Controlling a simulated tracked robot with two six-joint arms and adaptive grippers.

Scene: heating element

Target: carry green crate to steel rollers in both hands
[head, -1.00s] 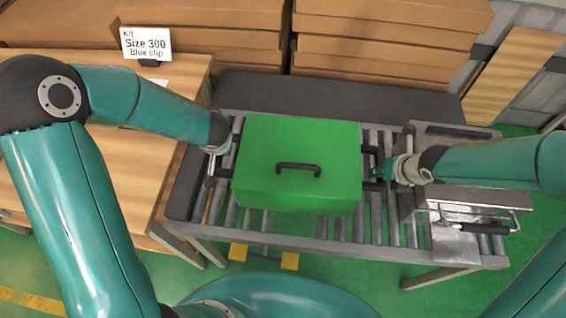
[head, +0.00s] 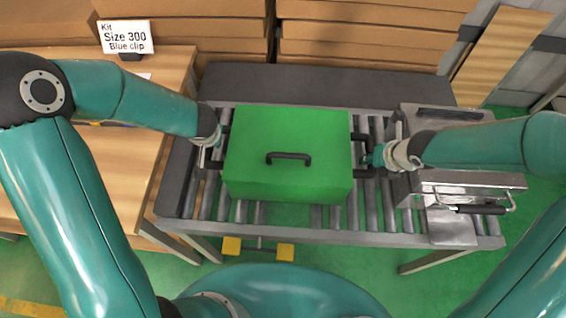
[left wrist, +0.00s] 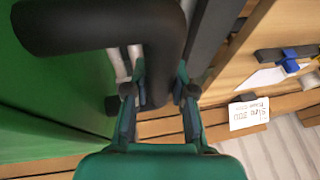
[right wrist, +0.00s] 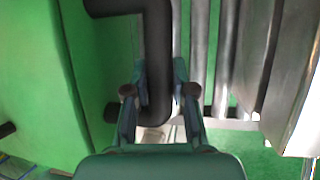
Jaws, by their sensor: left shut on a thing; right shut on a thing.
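The green crate (head: 290,140) is a closed box with a black handle on its lid and black bar handles on both sides. It is level over the steel rollers (head: 385,212), near their middle; I cannot tell whether its base touches them. My left gripper (head: 214,155) is shut on the left side handle, a black bar also seen in the left wrist view (left wrist: 120,28). My right gripper (head: 372,158) is shut on the right side handle, also seen in the right wrist view (right wrist: 158,55). The crate hides the rollers beneath it.
A metal case (head: 465,188) with a handle stands on the rollers' right end. A dark flat strip (head: 300,82) runs behind the rollers, with stacked cardboard boxes (head: 370,30) beyond. A wooden table (head: 120,175) with a "Size 300 Blue clip" sign (head: 126,37) is at left.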

